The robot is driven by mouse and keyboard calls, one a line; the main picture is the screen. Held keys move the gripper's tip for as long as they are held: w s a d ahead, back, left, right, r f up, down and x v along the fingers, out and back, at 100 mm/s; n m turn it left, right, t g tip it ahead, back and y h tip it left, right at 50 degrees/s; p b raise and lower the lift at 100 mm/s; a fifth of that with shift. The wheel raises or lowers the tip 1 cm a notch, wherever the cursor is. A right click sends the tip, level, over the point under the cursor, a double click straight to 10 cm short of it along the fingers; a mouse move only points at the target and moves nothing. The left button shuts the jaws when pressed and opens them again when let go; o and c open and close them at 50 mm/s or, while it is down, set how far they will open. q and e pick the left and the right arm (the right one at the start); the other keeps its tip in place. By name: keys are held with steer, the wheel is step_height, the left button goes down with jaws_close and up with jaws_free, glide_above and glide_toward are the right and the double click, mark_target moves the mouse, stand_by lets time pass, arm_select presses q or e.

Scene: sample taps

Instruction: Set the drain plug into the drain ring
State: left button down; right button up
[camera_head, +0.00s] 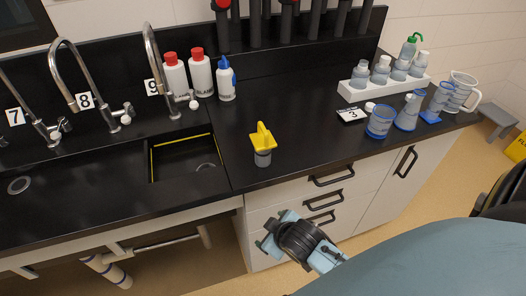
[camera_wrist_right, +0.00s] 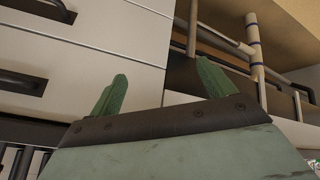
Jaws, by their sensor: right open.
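The drain plug (camera_head: 263,145) has a yellow handle and a grey cylindrical body. It stands upright on the black counter, right of the sink basin. A round grey ring (camera_head: 19,185) lies in the black surface at the far left. Another grey ring (camera_head: 207,167) shows partly inside the yellow-edged basin; I cannot tell which is the drain ring. My right gripper (camera_head: 270,229) is low in front of the drawers, below the counter edge and apart from the plug. In the right wrist view its green fingers (camera_wrist_right: 162,83) are spread and empty. My left gripper is out of view.
Taps numbered 7, 8 and 9 (camera_head: 160,60) line the sink's back. Red-capped bottles (camera_head: 200,75) and a blue-capped bottle (camera_head: 227,82) stand behind the plug. A white rack (camera_head: 385,88) and blue-based vessels (camera_head: 380,122) stand at right. The counter around the plug is clear.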

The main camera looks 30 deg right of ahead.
steer(key=w+a+r+n+t+y, duration=0.1)
steer(key=w+r+n+t, duration=0.25)
steer(key=r, duration=0.65)
steer(key=w+a+r+n+t+y, duration=0.15)
steer(key=w+r+t, duration=0.3)
steer(key=r, duration=0.55)
steer(key=w+a+r+n+t, duration=0.1)
steer(key=w+r+n+t, duration=0.3)
steer(key=r, duration=0.6)
steer(key=w+a+r+n+g+y, duration=0.2)
steer(key=a+r+n+y, duration=0.7)
steer(key=n+y, duration=0.45)
steer(key=n+g+h, duration=1.4)
steer(key=n+g, duration=0.3)
steer(key=n, duration=0.8)
glide_toward(263, 142)
steer(key=shift+m, duration=0.35)
steer(key=f, duration=0.2)
steer(key=w+f, duration=0.1)
steer(key=f, duration=0.2)
steer(key=shift+d+p, duration=0.2)
steer(key=shift+p, duration=0.15)
steer(key=shift+w+a+f+p, duration=0.15)
steer(key=shift+a+f, duration=0.15)
steer(key=shift+f, duration=1.2)
steer(key=shift+s+a+f+p, duration=0.15)
steer(key=shift+a+f, duration=0.1)
steer(key=shift+f, duration=1.2)
steer(key=shift+w, duration=0.1)
